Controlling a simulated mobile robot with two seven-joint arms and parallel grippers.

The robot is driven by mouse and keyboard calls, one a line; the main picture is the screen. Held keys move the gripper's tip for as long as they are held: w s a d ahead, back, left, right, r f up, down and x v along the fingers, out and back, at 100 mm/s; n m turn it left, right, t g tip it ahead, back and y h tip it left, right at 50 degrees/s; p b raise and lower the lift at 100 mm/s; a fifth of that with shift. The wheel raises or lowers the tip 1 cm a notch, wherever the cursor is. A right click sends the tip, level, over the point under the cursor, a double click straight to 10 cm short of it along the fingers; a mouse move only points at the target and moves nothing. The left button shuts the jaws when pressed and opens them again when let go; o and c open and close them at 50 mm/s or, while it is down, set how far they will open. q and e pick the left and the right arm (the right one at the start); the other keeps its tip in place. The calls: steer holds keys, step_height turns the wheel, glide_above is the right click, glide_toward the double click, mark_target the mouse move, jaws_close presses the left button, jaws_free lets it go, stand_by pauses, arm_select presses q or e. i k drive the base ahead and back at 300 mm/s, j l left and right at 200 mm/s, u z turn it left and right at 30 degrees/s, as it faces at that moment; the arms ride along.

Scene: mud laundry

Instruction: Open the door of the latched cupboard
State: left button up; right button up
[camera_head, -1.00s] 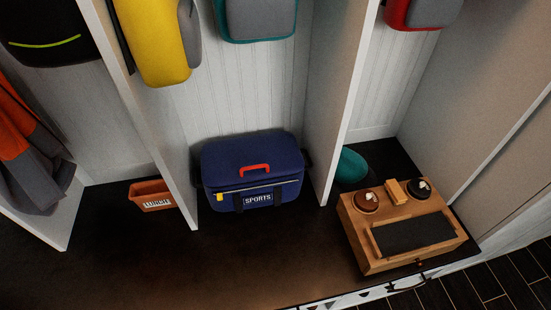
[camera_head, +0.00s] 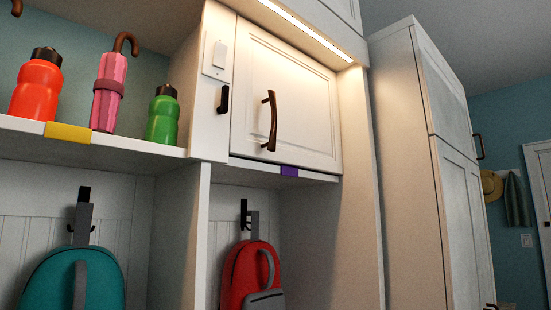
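A small white cupboard door (camera_head: 300,105) with a raised panel sits shut in the upper middle of the head view, under a lit strip. A dark curved handle (camera_head: 271,120) stands upright near its left edge. A short dark latch-like piece (camera_head: 224,99) is on the white frame just left of the door. Above it on the frame is a small white plate (camera_head: 218,56). Neither gripper shows in the head view.
An orange bottle (camera_head: 37,88), a pink umbrella (camera_head: 107,90) and a green bottle (camera_head: 162,118) stand on the shelf at left. Teal (camera_head: 75,280) and red (camera_head: 252,275) backpacks hang below. A tall white cabinet (camera_head: 430,170) stands at right.

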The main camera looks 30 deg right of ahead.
mark_target(285, 102)
steer(key=l+z, duration=0.1)
steer(key=z, duration=0.75)
steer(key=l+z, duration=0.15)
steer(key=z, duration=0.25)
steer(key=i+j, duration=0.05)
